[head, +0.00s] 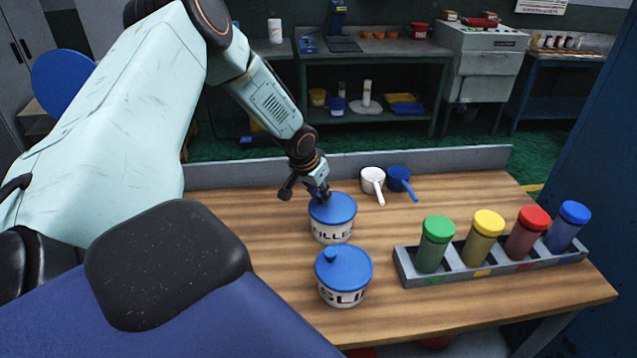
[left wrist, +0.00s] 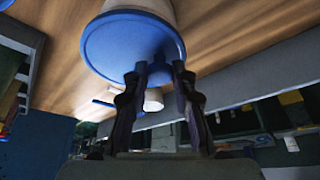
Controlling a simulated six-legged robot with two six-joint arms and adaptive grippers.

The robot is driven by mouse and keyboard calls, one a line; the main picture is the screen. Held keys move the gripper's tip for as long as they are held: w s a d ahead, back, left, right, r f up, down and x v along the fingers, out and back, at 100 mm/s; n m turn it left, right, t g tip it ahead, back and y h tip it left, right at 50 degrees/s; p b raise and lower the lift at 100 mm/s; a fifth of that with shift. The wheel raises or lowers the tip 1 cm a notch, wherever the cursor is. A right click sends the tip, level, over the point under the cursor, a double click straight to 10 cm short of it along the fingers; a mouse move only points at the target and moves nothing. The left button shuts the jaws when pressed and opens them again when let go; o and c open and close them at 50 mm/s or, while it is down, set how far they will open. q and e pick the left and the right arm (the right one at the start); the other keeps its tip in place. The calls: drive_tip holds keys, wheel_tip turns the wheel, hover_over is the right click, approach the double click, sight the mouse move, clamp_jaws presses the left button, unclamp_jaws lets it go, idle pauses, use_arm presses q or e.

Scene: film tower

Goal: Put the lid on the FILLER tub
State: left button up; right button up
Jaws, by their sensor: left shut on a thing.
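The FILLER tub (head: 332,233) is a white tub with dark lettering, standing upright on the wooden table. A blue lid (head: 336,208) covers its top in the head view; I cannot tell whether it is fully pressed down. My left gripper (head: 318,190) comes down over the lid and is shut on its knob, which the fingers mostly hide. In the left wrist view the fingers (left wrist: 160,75) meet at the lid (left wrist: 120,45), with part of the white tub (left wrist: 155,8) behind it. My right gripper is not in view.
A second tub with a blue knobbed lid (head: 343,268) stands just in front. A grey rack (head: 495,265) with green, yellow, red and blue capped jars is at right. A white scoop (head: 372,175) and a blue scoop (head: 400,178) lie behind, near the table's raised back edge (head: 430,160).

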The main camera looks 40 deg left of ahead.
use_arm(q)
drive_tip(key=shift+w, duration=0.15)
drive_tip(key=shift+s+p, duration=0.2)
drive_tip(key=shift+p, duration=0.3)
idle(0.5)
idle(0.4)
drive_tip(key=o, duration=0.9)
drive_tip(key=shift+o, duration=0.4)
drive_tip(key=o, duration=0.4)
